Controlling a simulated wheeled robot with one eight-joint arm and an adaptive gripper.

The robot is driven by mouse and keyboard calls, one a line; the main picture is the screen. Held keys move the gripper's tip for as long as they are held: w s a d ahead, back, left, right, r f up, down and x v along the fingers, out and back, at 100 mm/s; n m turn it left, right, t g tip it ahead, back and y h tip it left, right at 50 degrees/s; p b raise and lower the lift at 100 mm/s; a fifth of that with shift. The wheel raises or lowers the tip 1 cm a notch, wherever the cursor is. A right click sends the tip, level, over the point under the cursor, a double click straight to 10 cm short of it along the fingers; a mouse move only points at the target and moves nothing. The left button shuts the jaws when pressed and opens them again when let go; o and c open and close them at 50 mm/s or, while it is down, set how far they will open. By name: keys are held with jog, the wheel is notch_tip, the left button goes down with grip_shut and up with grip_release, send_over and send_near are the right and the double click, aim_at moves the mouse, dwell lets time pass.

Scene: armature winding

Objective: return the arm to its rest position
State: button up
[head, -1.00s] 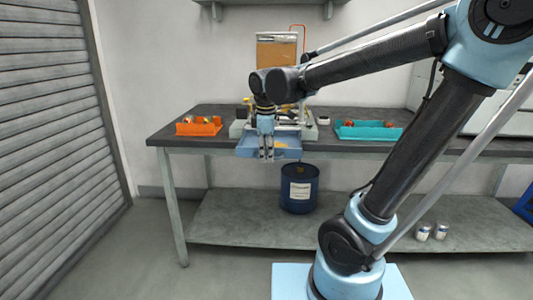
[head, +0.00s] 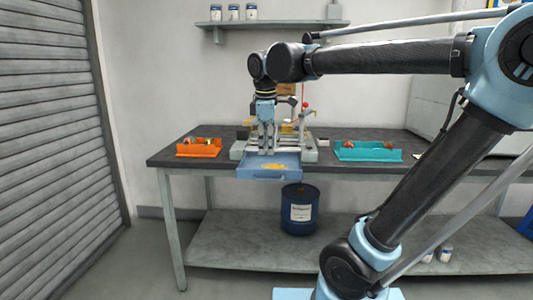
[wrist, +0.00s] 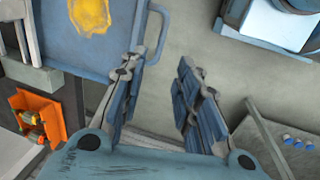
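My gripper (head: 266,145) hangs pointing down in front of the workbench (head: 222,136), above and by the open blue drawer (head: 250,173). In the wrist view my gripper (wrist: 158,80) has its two fingers apart with nothing between them. The drawer (wrist: 120,45) has yellow material (wrist: 90,14) in it and a handle beside the left finger; I cannot tell whether they touch. My arm reaches in from the right, its upper part nearly level.
An orange bin (head: 199,148) and a teal bin (head: 368,152) with parts stand on the bench, with a winding fixture (head: 308,140) between them. A blue drum (head: 299,210) stands below. A wall shelf (head: 272,24) holds several jars.

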jog(key=shift+r, duration=0.15)
jog(key=shift+d, duration=0.1)
jog(key=s+d+f+m, duration=0.6)
jog(key=d+f+m, duration=0.2)
jog(key=d+f, duration=0.3)
jog(key=s+d+f+m, duration=0.5)
jog(key=d+f+m, duration=0.4)
jog(key=f, duration=0.5)
jog(key=shift+s+d+f, duration=0.2)
jog(key=shift+s+d, duration=0.15)
jog(key=shift+d, duration=0.85)
jog(key=shift+w+f, duration=0.2)
jog(key=shift+w, duration=0.2)
